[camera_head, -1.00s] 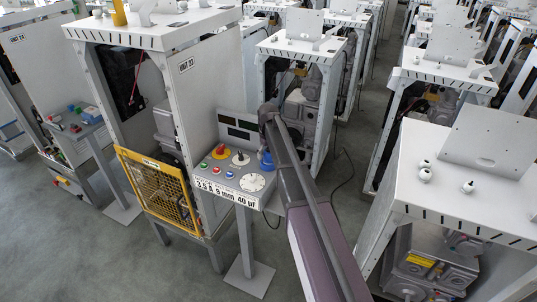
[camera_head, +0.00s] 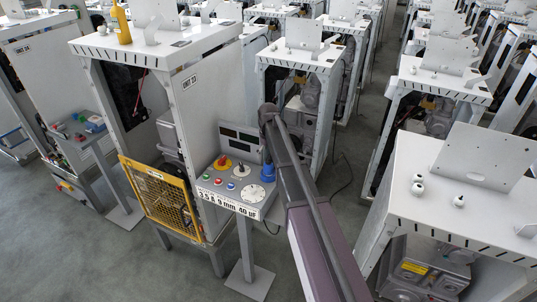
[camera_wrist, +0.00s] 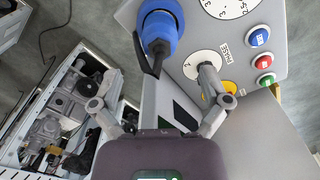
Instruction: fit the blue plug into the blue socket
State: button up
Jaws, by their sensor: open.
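A blue round connector (camera_wrist: 160,32) with a dark middle sits at the panel edge in the wrist view, a black cable hanging from it. I cannot tell whether this is the plug, the socket or both together. It also shows as a small blue shape in the head view (camera_head: 267,173), beside my arm. My gripper (camera_wrist: 158,95) is open and empty in the wrist view, its fingers spread wide and apart from the connector. The connector lies beyond the gap between the fingers. In the head view my gripper is hidden.
The sloped grey control panel (camera_head: 214,185) carries coloured buttons, a yellow-based red knob (camera_head: 223,163) and a white dial (camera_head: 252,193). A tall cabinet (camera_head: 208,110) with a yellow mesh guard (camera_head: 156,202) stands left of it. Another open machine (camera_head: 465,205) stands at right.

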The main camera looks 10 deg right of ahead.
jog(key=shift+r+p, duration=2.55)
jog(key=shift+r, duration=0.35)
jog(key=s+m, duration=0.4)
jog(key=s, duration=2.5)
jog(key=shift+s+f, duration=0.1)
notch_tip(320, 180, down, 15)
jog(key=b, duration=1.5)
jog(key=shift+f+b, duration=0.2)
jog(key=shift+b, duration=0.1)
